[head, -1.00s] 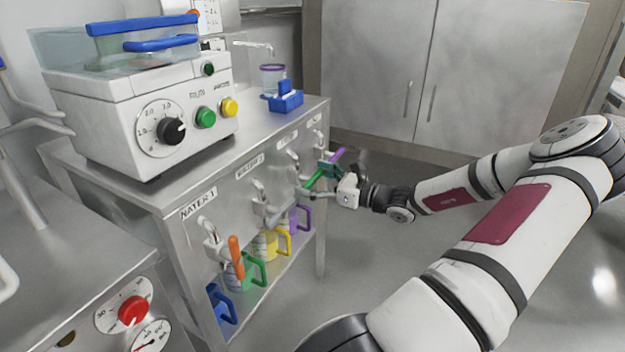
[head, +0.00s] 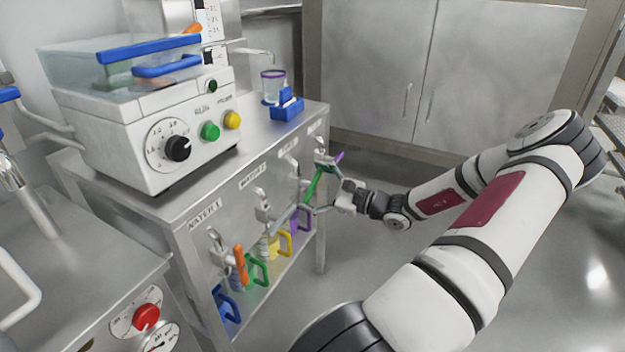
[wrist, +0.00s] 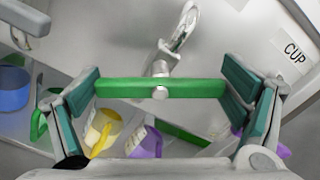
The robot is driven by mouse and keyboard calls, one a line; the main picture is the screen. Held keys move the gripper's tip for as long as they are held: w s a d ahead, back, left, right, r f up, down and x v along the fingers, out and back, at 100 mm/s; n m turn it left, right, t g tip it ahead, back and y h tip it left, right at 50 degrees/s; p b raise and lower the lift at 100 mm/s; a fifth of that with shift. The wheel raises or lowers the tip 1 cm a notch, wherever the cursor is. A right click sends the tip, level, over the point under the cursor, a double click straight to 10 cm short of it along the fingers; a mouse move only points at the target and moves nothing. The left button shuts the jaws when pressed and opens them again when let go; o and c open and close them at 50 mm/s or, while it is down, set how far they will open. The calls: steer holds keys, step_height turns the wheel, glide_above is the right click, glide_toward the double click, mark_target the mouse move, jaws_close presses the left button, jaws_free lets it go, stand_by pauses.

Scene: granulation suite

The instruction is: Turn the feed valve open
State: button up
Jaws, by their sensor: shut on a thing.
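A valve with a green bar handle (head: 314,187) sits on the front of the steel cabinet, third in a row of valves; I cannot read its label. The handle stands steeply tilted in the head view. My gripper (head: 322,190) is shut on this handle. In the wrist view the green handle (wrist: 125,88) spans the space between my two fingers (wrist: 160,90), its ends against the dark green pads. The valve's curved metal spout (wrist: 180,32) shows behind it. The neighbouring valves have an orange handle (head: 240,265), a grey handle (head: 284,216) and a purple handle (head: 340,156).
Coloured jugs stand on the shelf below, including a yellow jug (wrist: 104,130) and a purple jug (wrist: 146,141) close under my gripper. A white machine (head: 145,130) and a blue holder (head: 287,110) stand on the cabinet top. The floor right of the cabinet is clear.

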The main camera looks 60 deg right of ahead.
steer(key=n+p, duration=0.1)
steer(key=n, duration=0.4)
steer(key=shift+a+f+n, duration=0.1)
steer(key=shift+n, duration=0.2)
steer(key=n, duration=0.5)
steer(key=shift+f+n, duration=0.15)
steer(key=shift+n, duration=0.55)
steer(key=o, duration=0.9)
steer(key=s, duration=0.8)
steer(key=s+d, duration=0.1)
steer(key=s, duration=0.3)
